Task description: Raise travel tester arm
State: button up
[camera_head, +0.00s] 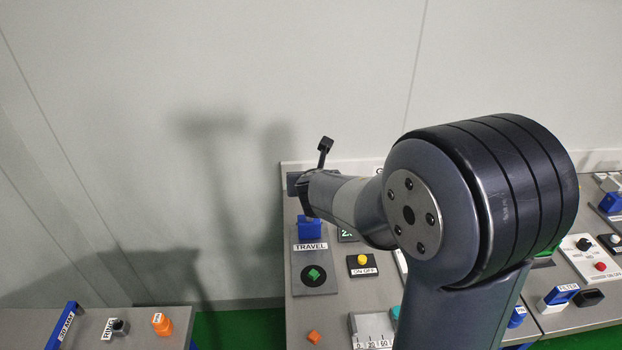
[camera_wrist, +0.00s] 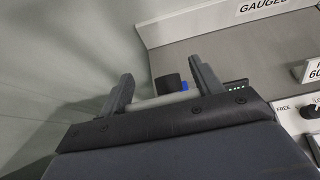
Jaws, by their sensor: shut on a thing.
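The travel tester (camera_head: 309,232) stands at the left end of the middle bench. It has a blue block, a white TRAVEL label and a green piece on a black disc. My gripper (camera_head: 304,195) is at its top, just above the blue block, and my arm reaches in from the right.
A yellow button box (camera_head: 362,264) and an orange block (camera_head: 313,337) are close by on the bench. The wall is right behind. A separate bench (camera_head: 135,325) stands at lower left, with a gap between. My arm hides much of the middle bench.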

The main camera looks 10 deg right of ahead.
jog(key=shift+f, duration=0.2)
jog(key=o, duration=1.2)
jog(key=shift+w+f, duration=0.1)
jog(key=shift+w, duration=0.1)
jog(key=shift+o, duration=0.9)
jog(key=shift+s, duration=0.1)
jog(key=p+v, duration=0.3)
jog(key=v, duration=0.8)
